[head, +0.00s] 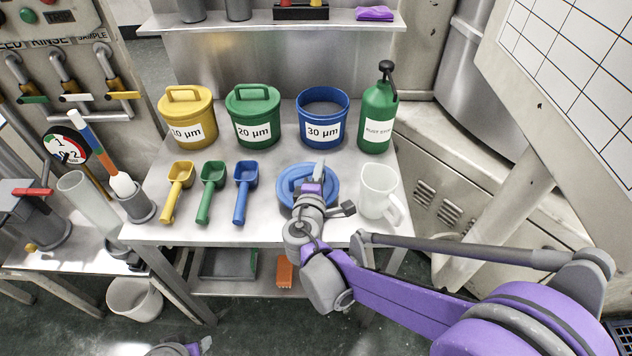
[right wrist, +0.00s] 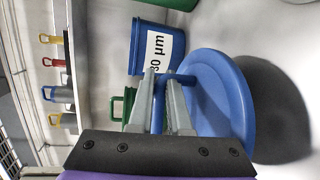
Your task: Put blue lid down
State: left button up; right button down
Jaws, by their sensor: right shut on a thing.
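The round blue lid (head: 327,199) is over the front right of the steel table (head: 262,221), partly hidden behind my right gripper (head: 317,178). In the right wrist view, that gripper (right wrist: 158,88) is shut on the bar handle of the blue lid (right wrist: 232,95). A dark shadow lies beside the lid there, so it seems to be held a little above the table. The open blue 30 µm bucket (head: 323,128) stands behind it, without a lid. A bit of my left gripper (head: 204,344) shows at the bottom edge; its jaws cannot be made out.
A clear jug (head: 379,190) stands close to the lid's right, and a green bottle (head: 377,118) behind it. Lidded yellow (head: 187,124) and green (head: 254,122) buckets stand at the back. Yellow (head: 177,192), green (head: 211,192) and blue (head: 244,192) scoops lie to the left.

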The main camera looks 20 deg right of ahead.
jog(key=shift+f+b, duration=0.45)
jog(key=shift+f, duration=1.35)
jog(key=shift+f, duration=0.1)
jog(key=c, duration=1.3)
grip_release()
jog(key=shift+f, duration=0.1)
jog(key=o, duration=0.4)
jog(key=shift+o, duration=0.2)
jog(key=shift+r, duration=0.25)
jog(key=p+v, duration=0.1)
jog(key=v, duration=1.1)
jog(key=shift+s+f, duration=0.1)
